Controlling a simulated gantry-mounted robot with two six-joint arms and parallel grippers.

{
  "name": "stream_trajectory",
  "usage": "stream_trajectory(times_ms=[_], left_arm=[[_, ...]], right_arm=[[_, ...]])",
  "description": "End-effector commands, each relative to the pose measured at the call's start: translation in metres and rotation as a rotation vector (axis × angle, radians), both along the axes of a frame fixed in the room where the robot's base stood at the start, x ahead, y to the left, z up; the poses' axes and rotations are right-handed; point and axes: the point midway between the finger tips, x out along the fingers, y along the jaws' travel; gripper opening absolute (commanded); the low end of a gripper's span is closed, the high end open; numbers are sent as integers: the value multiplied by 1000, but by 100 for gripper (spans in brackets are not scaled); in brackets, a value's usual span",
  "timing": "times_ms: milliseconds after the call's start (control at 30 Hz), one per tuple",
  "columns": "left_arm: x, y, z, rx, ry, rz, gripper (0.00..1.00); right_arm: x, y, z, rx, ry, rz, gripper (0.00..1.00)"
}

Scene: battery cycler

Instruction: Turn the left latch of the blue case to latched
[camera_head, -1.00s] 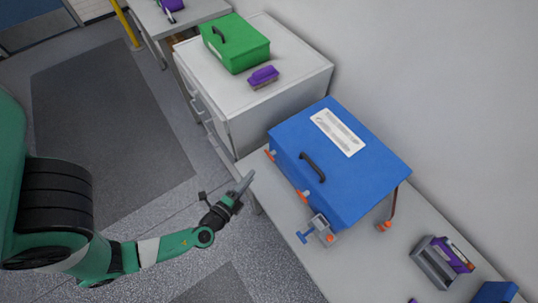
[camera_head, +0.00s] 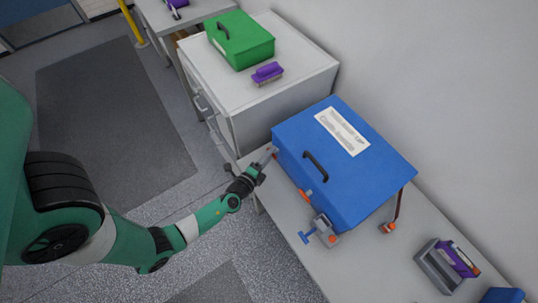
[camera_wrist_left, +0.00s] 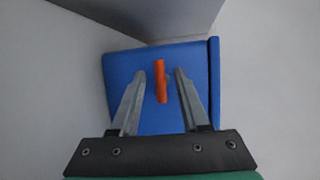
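The blue case (camera_head: 345,165) stands closed on the bench, with a black handle and a white label. My left gripper (camera_head: 270,152) is at the left end of its front face. In the left wrist view, the open fingers (camera_wrist_left: 160,85) point at the blue case wall (camera_wrist_left: 125,75). An orange latch (camera_wrist_left: 161,80) stands upright between the two fingers, with a gap on each side. In the head view this left latch is mostly hidden by the gripper. A second orange latch (camera_head: 308,194) shows further right on the front face. My right gripper is not in view.
A blue-handled clamp (camera_head: 322,231) stands at the case's front right corner. A grey holder (camera_head: 438,265) with a purple item sits further right. A white cabinet with a green case (camera_head: 240,40) and a purple brush (camera_head: 267,72) stands beyond the bench.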

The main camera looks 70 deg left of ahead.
Motion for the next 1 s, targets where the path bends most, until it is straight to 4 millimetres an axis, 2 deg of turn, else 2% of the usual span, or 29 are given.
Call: stream_trajectory(times_ms=[33, 233, 667, 867, 1000], left_arm=[[0, 0, 0, 0, 0, 0, 37], [0, 0, 0, -1, 1, 0, 1], [-1, -1, -4, 14, 8, -2, 0], [-1, -2, -8, 83, 25, -4, 0], [-1, -2, -11, 171, 46, -5, 0]], right_arm=[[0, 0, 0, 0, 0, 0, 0], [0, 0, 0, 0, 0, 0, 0], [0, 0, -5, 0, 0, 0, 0], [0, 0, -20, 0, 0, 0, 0], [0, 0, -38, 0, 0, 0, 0]])
